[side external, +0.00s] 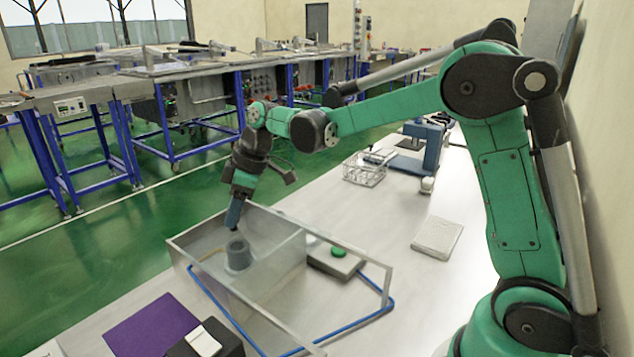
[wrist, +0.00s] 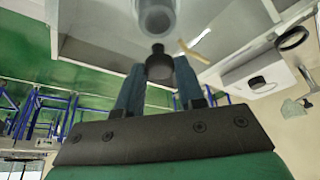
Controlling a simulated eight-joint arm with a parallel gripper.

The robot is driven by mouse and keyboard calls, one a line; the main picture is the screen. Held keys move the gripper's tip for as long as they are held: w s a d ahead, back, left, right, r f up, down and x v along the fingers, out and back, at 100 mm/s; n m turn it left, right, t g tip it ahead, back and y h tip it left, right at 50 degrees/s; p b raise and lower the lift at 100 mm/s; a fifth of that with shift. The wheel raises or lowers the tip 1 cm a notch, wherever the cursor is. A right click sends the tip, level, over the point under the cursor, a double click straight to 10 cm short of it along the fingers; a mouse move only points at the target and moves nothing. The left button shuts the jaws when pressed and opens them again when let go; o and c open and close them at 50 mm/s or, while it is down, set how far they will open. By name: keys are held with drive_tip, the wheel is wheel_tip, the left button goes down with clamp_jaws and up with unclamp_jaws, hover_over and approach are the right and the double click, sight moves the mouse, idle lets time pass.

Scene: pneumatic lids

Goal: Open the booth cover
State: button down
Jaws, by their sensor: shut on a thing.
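The booth (side external: 181,250) is a clear-walled box with grey edges on the pale bench. I cannot tell which of its panels is the cover, or whether that cover is open. My gripper (side external: 232,226) points down at the left part of the booth. It is shut on a small dark knob (wrist: 158,64), with one finger on each side in the wrist view. Beyond the knob is a grey, partly see-through cylinder (wrist: 156,14). In the side view a grey cylinder (side external: 238,258) stands just below my fingertips, and the knob is hard to make out.
A grey box with a green button (side external: 338,252) sits by the booth's right part. A blue tube (side external: 345,328) runs along the bench. A purple mat (side external: 155,327) and a black box (side external: 205,345) lie in front. A wire rack (side external: 364,171) and a pad (side external: 437,236) are farther back.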

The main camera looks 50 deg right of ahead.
approach(273, 256)
drive_tip(key=x, duration=0.5)
drive_tip(key=shift+f, duration=0.15)
drive_tip(key=c, duration=0.5)
unclamp_jaws()
drive_tip(key=shift+c, duration=0.2)
drive_tip(key=shift+v, duration=2.8)
